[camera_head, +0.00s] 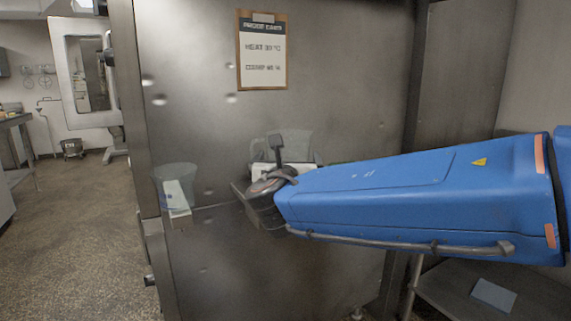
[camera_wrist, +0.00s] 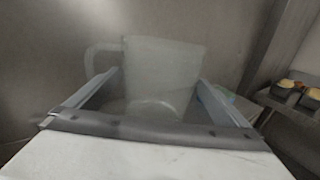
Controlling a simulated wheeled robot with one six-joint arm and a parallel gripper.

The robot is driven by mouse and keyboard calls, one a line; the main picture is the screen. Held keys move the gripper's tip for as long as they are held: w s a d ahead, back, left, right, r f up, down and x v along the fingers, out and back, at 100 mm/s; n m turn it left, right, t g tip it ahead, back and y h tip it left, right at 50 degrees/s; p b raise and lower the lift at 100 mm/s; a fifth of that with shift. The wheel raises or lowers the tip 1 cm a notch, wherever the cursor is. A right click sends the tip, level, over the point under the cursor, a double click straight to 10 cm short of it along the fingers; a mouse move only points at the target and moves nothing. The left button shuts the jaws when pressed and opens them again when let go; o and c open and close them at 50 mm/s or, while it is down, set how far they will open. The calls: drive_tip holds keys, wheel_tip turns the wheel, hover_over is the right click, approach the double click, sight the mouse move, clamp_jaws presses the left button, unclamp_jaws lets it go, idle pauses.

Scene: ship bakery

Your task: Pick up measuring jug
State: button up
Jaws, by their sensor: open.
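The measuring jug (camera_wrist: 160,70) is a translucent pale vessel with its handle on the left in the wrist view. It stands upright between the two fingers of my open gripper (camera_wrist: 158,82), whose bar hides part of the space below it. I cannot tell whether the fingers touch it. In the head view my gripper (camera_head: 268,188) is in front of the steel panel. A faint clear vessel (camera_head: 297,142) shows just behind it, partly hidden.
A steel cabinet panel (camera_head: 330,60) with a clipboard notice (camera_head: 262,50) stands close behind my gripper. Dark containers with yellowish contents (camera_wrist: 284,88) sit at the right in the wrist view. A low shelf (camera_head: 450,285) is at lower right. Open floor (camera_head: 75,220) lies left.

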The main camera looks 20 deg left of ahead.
drive_tip(key=c, duration=1)
drive_tip(key=shift+r, duration=0.1)
